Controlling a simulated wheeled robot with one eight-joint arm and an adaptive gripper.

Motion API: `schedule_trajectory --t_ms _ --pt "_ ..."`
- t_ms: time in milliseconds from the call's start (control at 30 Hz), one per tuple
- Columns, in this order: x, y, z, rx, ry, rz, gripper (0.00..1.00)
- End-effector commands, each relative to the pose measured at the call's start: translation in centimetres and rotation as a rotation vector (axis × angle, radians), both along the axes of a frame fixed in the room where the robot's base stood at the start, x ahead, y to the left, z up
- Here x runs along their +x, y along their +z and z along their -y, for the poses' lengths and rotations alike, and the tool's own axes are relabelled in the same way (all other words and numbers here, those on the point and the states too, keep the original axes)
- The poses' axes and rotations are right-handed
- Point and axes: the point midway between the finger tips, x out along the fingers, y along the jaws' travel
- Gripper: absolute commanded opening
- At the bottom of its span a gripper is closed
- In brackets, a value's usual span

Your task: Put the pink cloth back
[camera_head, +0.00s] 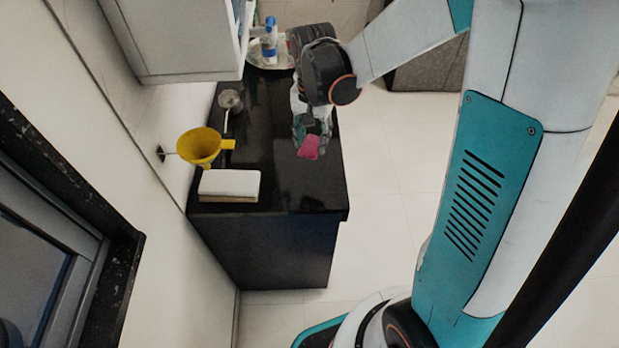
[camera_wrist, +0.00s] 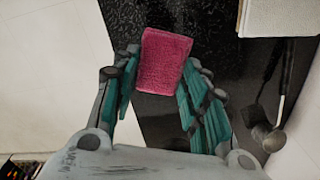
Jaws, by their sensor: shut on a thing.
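The pink cloth (camera_head: 309,147) is a small folded pad held at the tips of my gripper (camera_head: 312,130), over the right part of the black counter (camera_head: 290,185). In the wrist view the pink cloth (camera_wrist: 162,62) sits between the two green-padded fingers of my gripper (camera_wrist: 158,80), which are shut on it. The counter's dark speckled top shows below the cloth. How high the cloth is above the counter is hard to tell.
A yellow funnel-like vessel (camera_head: 199,146) is at the wall on the left. A white folded pad (camera_head: 229,184) lies at the counter's front left. A grey metal utensil (camera_head: 230,101) and a blue-white bottle (camera_head: 269,42) stand farther back. The counter's middle is clear.

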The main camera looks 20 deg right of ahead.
Motion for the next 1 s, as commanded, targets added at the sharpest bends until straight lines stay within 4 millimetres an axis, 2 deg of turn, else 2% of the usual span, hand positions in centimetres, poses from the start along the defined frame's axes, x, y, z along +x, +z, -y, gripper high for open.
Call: schedule_trajectory --t_ms 33,100,333,667,900,1000 --pt "-0.1 -1.7 -0.1 -0.001 0.001 0.001 0.23" --pt "-0.2 -3.4 -0.1 -0.001 0.001 0.002 0.23" --pt "-0.2 -8.3 -0.1 -0.001 0.001 0.002 0.23" --pt "-0.3 -10.6 -0.1 -0.001 0.001 0.003 0.23" --pt "-0.2 -14.0 -0.1 -0.001 0.001 0.002 0.23" --pt "-0.2 -14.1 -0.1 -0.001 0.001 0.002 0.23"
